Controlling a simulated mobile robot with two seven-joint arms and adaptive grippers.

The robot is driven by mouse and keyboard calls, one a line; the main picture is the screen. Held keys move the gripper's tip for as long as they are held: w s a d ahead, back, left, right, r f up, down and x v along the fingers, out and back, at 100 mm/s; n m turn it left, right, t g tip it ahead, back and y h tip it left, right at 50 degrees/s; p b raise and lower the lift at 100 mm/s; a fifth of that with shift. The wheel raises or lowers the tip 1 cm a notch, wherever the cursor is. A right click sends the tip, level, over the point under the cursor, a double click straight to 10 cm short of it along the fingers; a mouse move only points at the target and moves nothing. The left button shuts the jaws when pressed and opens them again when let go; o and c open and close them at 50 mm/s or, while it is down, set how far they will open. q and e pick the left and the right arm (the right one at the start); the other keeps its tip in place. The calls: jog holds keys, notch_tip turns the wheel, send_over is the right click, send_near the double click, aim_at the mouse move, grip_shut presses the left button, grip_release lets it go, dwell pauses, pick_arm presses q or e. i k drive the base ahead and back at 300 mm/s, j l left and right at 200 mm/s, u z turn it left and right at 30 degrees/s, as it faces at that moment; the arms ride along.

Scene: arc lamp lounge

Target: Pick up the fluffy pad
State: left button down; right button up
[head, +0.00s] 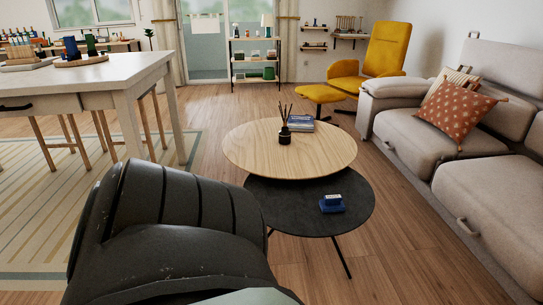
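A small blue block-like item (332,204) with a paler top lies on the low black round table (290,219), right of its middle. It may be the fluffy pad, but it is too small to tell its texture. No other thing that is clearly a fluffy pad shows. A dark arm link of mine fills the lower left of the head view and covers the left part of the black table. Neither of my grippers is in view.
A higher wooden round table (255,150) overlaps the black one and holds a reed diffuser (285,137) and books (300,123). A grey sofa (405,135) with cushions stands right, a white table (130,72) left. Floor is clear between the low tables and sofa.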

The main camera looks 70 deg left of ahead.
aim_at(331, 204)
jog(key=u, duration=1.7)
jog(key=z, duration=3.35)
jog(key=u, duration=3.4)
